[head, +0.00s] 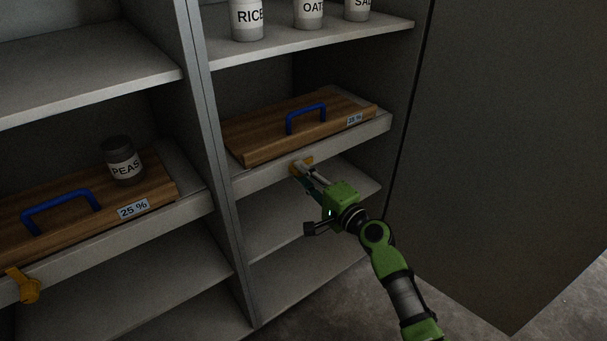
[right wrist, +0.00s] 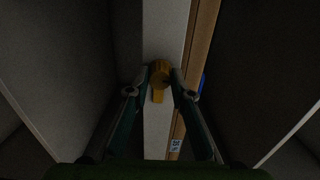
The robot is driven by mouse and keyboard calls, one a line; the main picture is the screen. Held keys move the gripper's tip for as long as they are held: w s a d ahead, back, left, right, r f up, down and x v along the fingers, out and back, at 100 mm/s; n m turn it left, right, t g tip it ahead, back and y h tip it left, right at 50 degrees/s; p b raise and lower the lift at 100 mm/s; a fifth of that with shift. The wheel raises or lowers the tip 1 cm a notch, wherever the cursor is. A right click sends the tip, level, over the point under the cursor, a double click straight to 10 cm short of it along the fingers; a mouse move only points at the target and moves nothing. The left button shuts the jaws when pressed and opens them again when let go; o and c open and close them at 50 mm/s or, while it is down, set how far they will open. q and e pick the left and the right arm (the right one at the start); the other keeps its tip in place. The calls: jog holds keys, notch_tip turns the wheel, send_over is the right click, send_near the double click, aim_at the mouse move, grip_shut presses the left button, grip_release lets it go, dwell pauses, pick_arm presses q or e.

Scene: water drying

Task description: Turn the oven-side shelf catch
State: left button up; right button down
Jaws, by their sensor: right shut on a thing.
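A yellow shelf catch (head: 307,160) sits on the front edge of the right-hand shelf, under a wooden board. My right gripper (head: 301,171) reaches it from the front and is shut on it. In the right wrist view the fingers of my right gripper (right wrist: 161,77) close on both sides of the round knob of the catch (right wrist: 158,95). Its short lever points down that picture, along the shelf edge. A second yellow catch (head: 29,290) is on the left-hand shelf edge, with nothing touching it. My left gripper is not in view.
The right wooden board (head: 255,140) has a blue handle (head: 306,117) and a label. The left board (head: 160,190) carries a PEAS jar (head: 122,161). A cabinet divider (head: 208,130) stands left of my right arm; a large dark panel (head: 500,140) stands right. Lower shelves are empty.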

dwell(0.4)
jog(key=c, duration=1.8)
grip_release()
jog(key=shift+d, duration=0.1)
jog(key=v, duration=1.2)
